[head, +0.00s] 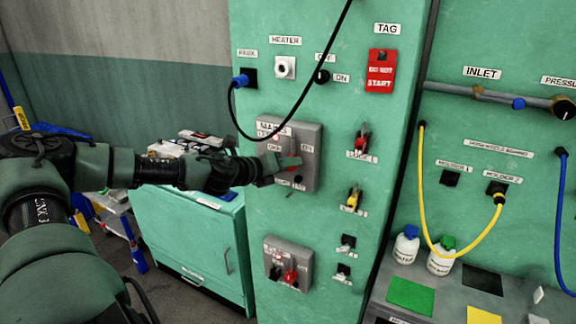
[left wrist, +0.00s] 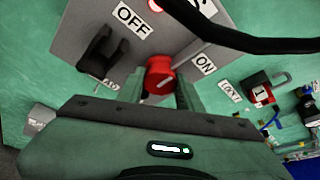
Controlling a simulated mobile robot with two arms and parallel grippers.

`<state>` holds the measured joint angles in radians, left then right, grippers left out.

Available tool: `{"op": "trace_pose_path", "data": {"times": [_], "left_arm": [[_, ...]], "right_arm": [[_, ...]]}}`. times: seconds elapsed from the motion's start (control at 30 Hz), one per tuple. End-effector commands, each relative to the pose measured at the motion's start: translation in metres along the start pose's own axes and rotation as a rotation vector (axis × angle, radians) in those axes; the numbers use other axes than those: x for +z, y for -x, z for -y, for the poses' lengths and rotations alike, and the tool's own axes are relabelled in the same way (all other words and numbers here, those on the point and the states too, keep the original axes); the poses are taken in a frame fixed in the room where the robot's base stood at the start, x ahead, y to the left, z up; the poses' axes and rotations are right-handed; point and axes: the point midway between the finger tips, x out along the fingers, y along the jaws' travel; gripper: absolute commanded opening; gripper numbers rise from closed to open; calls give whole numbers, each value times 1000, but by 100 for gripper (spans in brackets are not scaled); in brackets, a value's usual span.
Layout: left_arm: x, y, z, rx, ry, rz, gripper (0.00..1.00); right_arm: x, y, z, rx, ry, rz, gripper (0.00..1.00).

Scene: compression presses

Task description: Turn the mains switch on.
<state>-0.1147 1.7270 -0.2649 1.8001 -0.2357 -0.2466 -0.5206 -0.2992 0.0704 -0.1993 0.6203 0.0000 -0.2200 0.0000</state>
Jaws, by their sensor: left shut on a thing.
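The grey mains switch box (head: 311,135) is mounted on the green panel, with OFF and ON labels on its face. It fills the upper middle of the left wrist view (left wrist: 75,35). Its red switch knob (left wrist: 160,73) lies between the fingers of my left gripper (left wrist: 160,92), which is shut on it. In the head view the left gripper (head: 285,166) covers part of the box and the red knob (head: 292,161). The knob sits between OFF, on the left, and ON, on the right, in the wrist view. I cannot tell its exact setting. My right gripper is out of view.
A black cable (head: 309,85) hangs in front of the panel just above the box. A red DO NOT START tag (head: 380,72) hangs at upper right. Padlocks (head: 362,140) hang right of the box. Another grey switch box (head: 303,258) is below.

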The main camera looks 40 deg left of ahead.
Motion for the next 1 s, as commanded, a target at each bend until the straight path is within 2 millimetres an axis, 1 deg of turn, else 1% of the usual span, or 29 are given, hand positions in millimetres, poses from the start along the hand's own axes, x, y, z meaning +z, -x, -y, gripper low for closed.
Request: {"op": "trace_pose_path", "data": {"times": [0.13,0.17,0.2,0.23,0.67,1.0], "left_arm": [[-1,0,0,0,-7,-2,0],[-1,0,0,0,-7,-2,38],[-1,0,0,0,-7,-2,49],[-1,0,0,0,-7,-2,57],[1,2,1,0,-5,1,57],[3,17,3,-3,-7,3,57]], "right_arm": [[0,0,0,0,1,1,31],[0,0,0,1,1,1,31],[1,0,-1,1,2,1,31],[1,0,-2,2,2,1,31],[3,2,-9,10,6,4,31],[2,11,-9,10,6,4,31]]}}
